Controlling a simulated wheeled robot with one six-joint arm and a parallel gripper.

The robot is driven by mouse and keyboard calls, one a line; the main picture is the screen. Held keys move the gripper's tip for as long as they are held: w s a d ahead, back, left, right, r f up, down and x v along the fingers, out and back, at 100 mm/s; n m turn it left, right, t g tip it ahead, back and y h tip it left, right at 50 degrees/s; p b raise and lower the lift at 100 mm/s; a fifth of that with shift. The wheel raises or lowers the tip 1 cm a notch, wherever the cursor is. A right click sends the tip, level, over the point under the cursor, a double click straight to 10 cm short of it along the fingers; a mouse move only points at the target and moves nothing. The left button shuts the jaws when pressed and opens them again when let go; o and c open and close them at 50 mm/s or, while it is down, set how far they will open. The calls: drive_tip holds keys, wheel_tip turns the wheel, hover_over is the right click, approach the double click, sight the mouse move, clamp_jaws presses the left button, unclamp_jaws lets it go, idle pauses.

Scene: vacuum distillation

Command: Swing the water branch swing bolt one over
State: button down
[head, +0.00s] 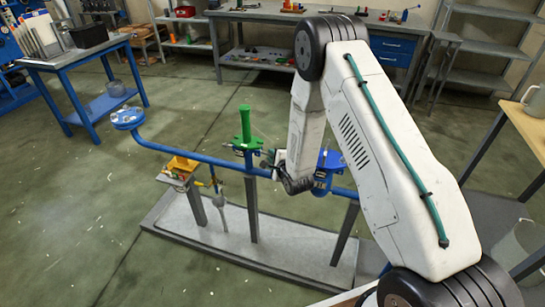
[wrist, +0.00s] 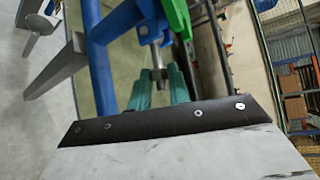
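In the wrist view, a grey metal swing bolt (wrist: 159,72) hangs from a blue lug (wrist: 149,28) on the pipework. My gripper (wrist: 160,84) has its two teal fingers on either side of the bolt's lower end. I cannot tell whether the fingers press on it or leave small gaps. In the head view, the blue pipe (head: 205,159) runs across the stand, with a green upright part (head: 245,125) on it. My gripper (head: 268,163) is just right of that green part, small and partly hidden by my wrist. The bolt is too small to make out there.
The pipe stands on a grey base plate (head: 190,245) with several posts. A blue-framed table (head: 75,58) stands at the left. The floor in front is clear.

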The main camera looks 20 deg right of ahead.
drive_tip(key=shift+r, duration=0.15)
drive_tip(key=shift+w+a+r+n+g+h, duration=0.15)
drive_tip(key=shift+a+r+n+g+h, duration=0.05)
drive_tip(key=shift+r+n+g+h, duration=0.45)
drive_tip(key=shift+w+a+r+n+g+h, duration=0.1)
drive_tip(key=shift+a+r+n+g+h, duration=0.1)
drive_tip(key=shift+r+n+g+h, duration=0.55)
drive_tip(key=shift+w+a+r+n+g+h, duration=0.25)
drive_tip(key=shift+n+g, duration=0.25)
drive_tip(key=shift+g, duration=0.4)
drive_tip(key=shift+r, duration=0.1)
drive_tip(key=c, duration=1.5)
unclamp_jaws()
drive_tip(key=shift+c, duration=0.2)
drive_tip(key=shift+s+d, duration=0.1)
